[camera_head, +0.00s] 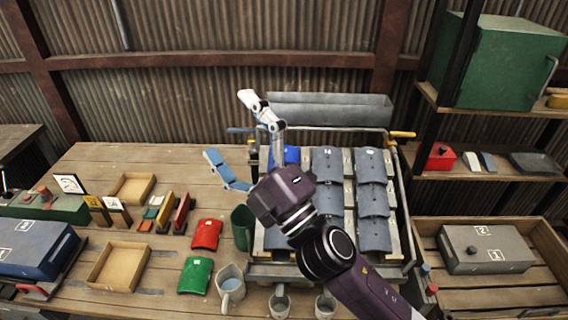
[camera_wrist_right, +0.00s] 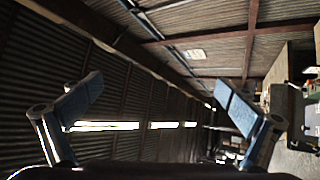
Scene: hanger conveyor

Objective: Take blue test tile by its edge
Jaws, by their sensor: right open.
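The bright blue test tile (camera_head: 290,154) lies at the top of the left column of tiles on the rack, partly hidden behind my right arm. My right gripper (camera_head: 227,127) is open and empty. Its fingers are spread to the left of the rack, above the table's back part, and apart from the blue tile. In the right wrist view my right gripper (camera_wrist_right: 150,95) shows two wide-apart fingers with nothing between them. The blue tile is not in that view. My left gripper is not in view.
Grey-blue tiles (camera_head: 327,163) fill the rack's other columns. A grey trough (camera_head: 330,109) is behind the rack. Shelves stand at right.

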